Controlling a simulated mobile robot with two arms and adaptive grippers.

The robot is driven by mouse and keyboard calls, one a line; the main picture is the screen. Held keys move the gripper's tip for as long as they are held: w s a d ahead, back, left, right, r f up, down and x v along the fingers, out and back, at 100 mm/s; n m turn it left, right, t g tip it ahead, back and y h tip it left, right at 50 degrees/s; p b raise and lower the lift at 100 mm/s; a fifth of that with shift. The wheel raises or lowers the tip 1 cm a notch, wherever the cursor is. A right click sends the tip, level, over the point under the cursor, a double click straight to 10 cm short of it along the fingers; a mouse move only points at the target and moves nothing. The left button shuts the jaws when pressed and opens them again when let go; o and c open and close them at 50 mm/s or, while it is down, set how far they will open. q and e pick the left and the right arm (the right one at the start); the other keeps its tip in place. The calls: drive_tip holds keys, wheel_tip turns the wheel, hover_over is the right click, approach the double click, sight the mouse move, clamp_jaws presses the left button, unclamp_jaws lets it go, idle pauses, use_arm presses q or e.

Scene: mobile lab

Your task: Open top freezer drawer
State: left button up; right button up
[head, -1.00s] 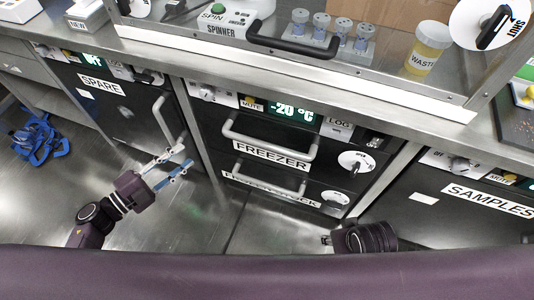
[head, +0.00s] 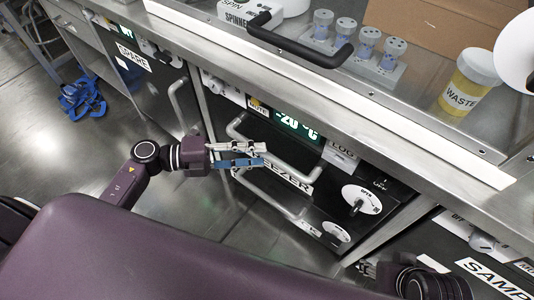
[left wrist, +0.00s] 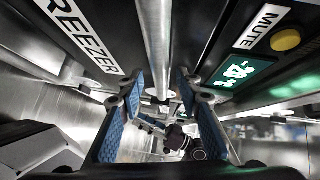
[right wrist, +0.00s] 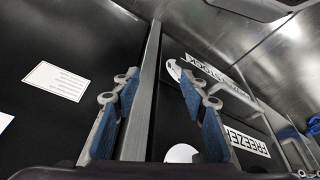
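The top freezer drawer is black, with a grey bar handle (head: 235,127) and a FREEZER label (head: 290,180). It appears closed. My left gripper (head: 237,155) is at the left part of this handle in the head view. In the left wrist view its blue-padded fingers (left wrist: 158,98) are apart, with the handle bar (left wrist: 155,40) running between them; contact cannot be told. A white dial (head: 361,199) sits at the drawer's right. My right gripper (head: 367,268) is low at the right, open and empty, facing a cabinet edge in its wrist view (right wrist: 158,95).
A lower drawer handle (head: 262,193) and dial (head: 336,232) are just below. The steel counter edge (head: 400,160) runs above. The SPARE unit's handle (head: 176,105) stands to the left, the SAMPLES unit (head: 490,262) to the right. Blue straps (head: 80,98) lie on the floor.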

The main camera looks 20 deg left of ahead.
use_arm(q)
drive_tip(key=shift+x, duration=1.45)
use_arm(e)
drive_tip(key=shift+w+a+r+t, duration=0.1)
drive_tip(key=shift+w+t, duration=0.1)
drive_tip(key=shift+w, duration=0.25)
drive_tip(key=shift+w+a+r+t, duration=0.1)
drive_tip(key=shift+w+t, duration=0.1)
drive_tip(key=shift+w, duration=0.25)
use_arm(q)
clamp_jaws()
